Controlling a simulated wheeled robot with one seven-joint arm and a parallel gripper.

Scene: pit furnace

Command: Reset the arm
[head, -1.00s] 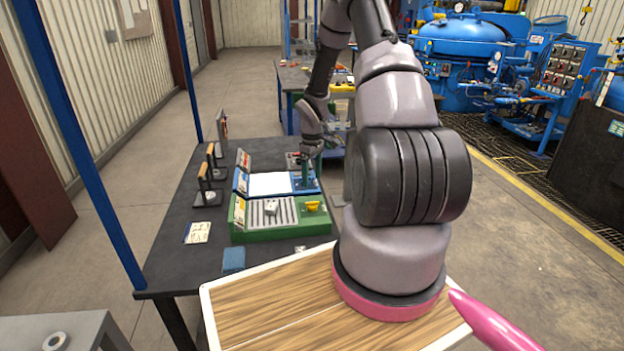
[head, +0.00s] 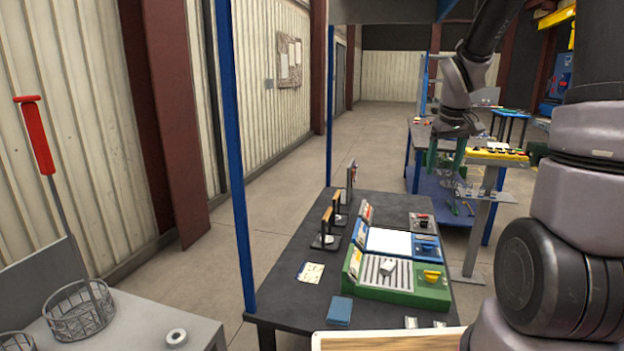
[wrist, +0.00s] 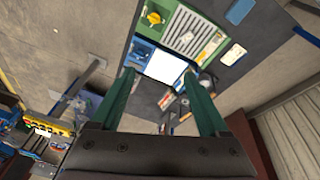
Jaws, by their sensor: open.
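My arm rises on the right of the head view and bends forward, with my gripper (head: 446,160) at its end. It hangs in the air above and beyond the far right part of the black workbench (head: 285,295). In the wrist view my gripper (wrist: 160,95) shows two green fingers spread wide apart. Nothing is between them; the bench lies well below. No object is held.
On the bench are a green panel box (head: 390,292) with a yellow knob, a blue panel box (head: 425,247), wooden-handled tools (head: 326,235) and a blue block (head: 340,311). A blue post (head: 232,150) stands left. A yellow-topped stand (head: 487,200) is near my gripper. A wire basket (head: 80,312) sits on a grey table.

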